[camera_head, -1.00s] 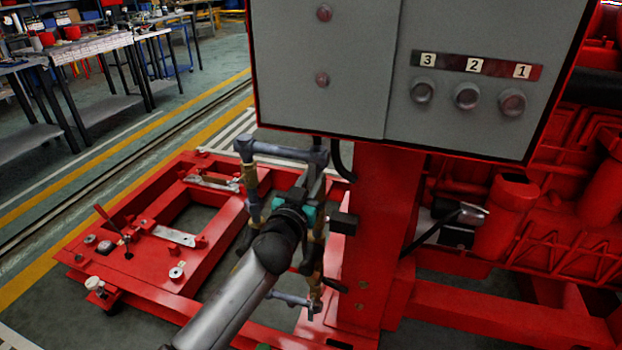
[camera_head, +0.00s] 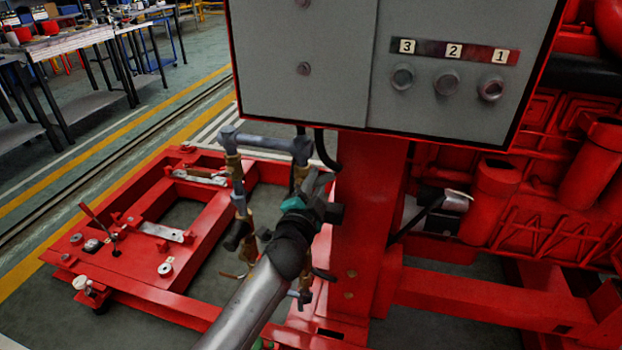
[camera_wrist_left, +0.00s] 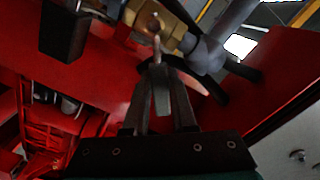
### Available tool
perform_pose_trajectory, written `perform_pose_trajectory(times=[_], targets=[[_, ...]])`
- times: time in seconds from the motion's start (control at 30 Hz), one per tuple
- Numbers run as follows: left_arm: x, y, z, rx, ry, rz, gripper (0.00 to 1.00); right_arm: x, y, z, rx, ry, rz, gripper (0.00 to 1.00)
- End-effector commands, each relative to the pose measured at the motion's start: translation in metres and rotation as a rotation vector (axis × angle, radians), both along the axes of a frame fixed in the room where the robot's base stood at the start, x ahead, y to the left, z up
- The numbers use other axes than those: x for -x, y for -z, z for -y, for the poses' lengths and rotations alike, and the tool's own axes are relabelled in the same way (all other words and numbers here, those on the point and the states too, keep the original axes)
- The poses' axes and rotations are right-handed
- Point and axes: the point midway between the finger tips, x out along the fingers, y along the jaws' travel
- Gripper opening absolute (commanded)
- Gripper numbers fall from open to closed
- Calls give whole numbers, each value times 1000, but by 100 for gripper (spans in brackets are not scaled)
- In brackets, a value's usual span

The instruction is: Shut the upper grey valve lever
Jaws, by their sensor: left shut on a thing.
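My left gripper (camera_head: 322,182) is at the upper right of the grey and brass pipework, just below the pipe elbow. In the left wrist view its fingers (camera_wrist_left: 160,70) are closed together on the thin end of the grey valve lever (camera_wrist_left: 157,46). The brass valve body (camera_wrist_left: 150,20) is just beyond the fingertips, with a grey pipe elbow (camera_wrist_left: 205,55) beside it. In the head view my arm and gripper hide the lever and most of this valve. My right gripper is not in view.
The grey control box (camera_head: 300,65) overhangs close above the pipework. A red post (camera_head: 365,220) stands right of my gripper. The red base frame (camera_head: 130,260) spreads to the left below. Workbenches (camera_head: 60,45) stand far at the back left.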

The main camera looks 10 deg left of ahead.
Motion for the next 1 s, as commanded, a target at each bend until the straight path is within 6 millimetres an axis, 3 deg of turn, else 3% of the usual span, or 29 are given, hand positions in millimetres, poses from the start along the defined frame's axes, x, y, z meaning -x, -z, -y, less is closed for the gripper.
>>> perform_pose_trajectory(times=[0.5, 1.0], targets=[[0, 25, 11, -439, 2, 15, 0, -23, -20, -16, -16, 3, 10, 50], [1, 33, 12, -598, 2, 20, 0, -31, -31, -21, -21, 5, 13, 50]])
